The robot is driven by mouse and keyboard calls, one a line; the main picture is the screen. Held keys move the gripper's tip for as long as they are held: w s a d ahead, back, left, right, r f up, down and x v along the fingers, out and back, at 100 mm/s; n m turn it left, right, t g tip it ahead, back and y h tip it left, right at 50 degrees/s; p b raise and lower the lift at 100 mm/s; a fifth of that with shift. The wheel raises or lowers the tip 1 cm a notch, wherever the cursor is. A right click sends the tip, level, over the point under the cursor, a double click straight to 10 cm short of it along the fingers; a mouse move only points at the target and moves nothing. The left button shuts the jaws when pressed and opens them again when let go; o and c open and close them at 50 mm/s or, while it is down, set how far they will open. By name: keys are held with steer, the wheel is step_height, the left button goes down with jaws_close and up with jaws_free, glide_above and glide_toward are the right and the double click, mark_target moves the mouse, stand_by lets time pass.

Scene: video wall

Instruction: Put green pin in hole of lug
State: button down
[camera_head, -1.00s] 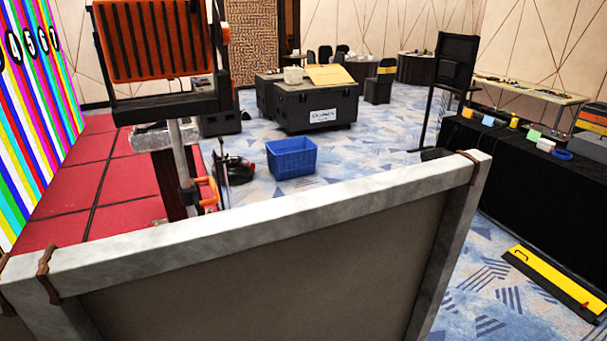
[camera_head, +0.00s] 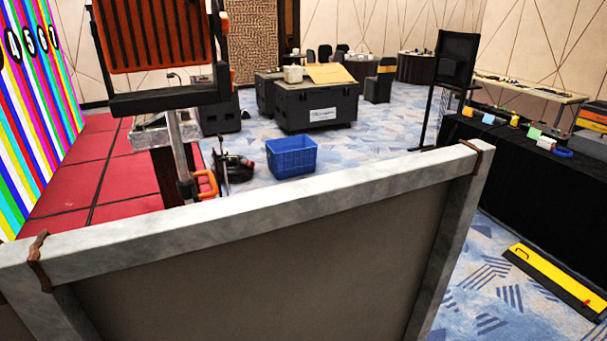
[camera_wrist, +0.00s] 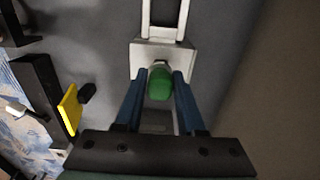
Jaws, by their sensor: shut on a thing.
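A green pin (camera_wrist: 159,86) shows in the wrist view, its rounded end toward the camera. My gripper (camera_wrist: 163,80) has two blue fingers, shut on the pin from both sides. Just behind the pin is a light grey plate (camera_wrist: 143,53) with two pale bars running up from it, which looks like the lug. The pin covers part of the plate, and no hole shows. I cannot tell whether the pin touches the plate or is in it. I cannot make out gripper, pin or lug in the head view.
A large grey-framed panel (camera_head: 250,275) fills the near foreground in the head view. An orange slatted panel (camera_head: 155,45) stands at upper left. A blue bin (camera_head: 291,158) and black cases (camera_head: 318,100) stand on the carpet. A black-draped table (camera_head: 530,175) is at right, a yellow ramp (camera_head: 550,275) before it.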

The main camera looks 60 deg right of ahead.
steer(key=shift+f, duration=0.2)
stand_by(0.5)
steer(key=shift+f+b, duration=0.55)
steer(key=shift+f, duration=0.15)
steer(key=shift+c, duration=2.2)
jaws_free()
steer(key=shift+o, duration=0.4)
steer(key=o, duration=0.4)
steer(key=shift+c, duration=0.2)
steer(key=shift+r, duration=0.1)
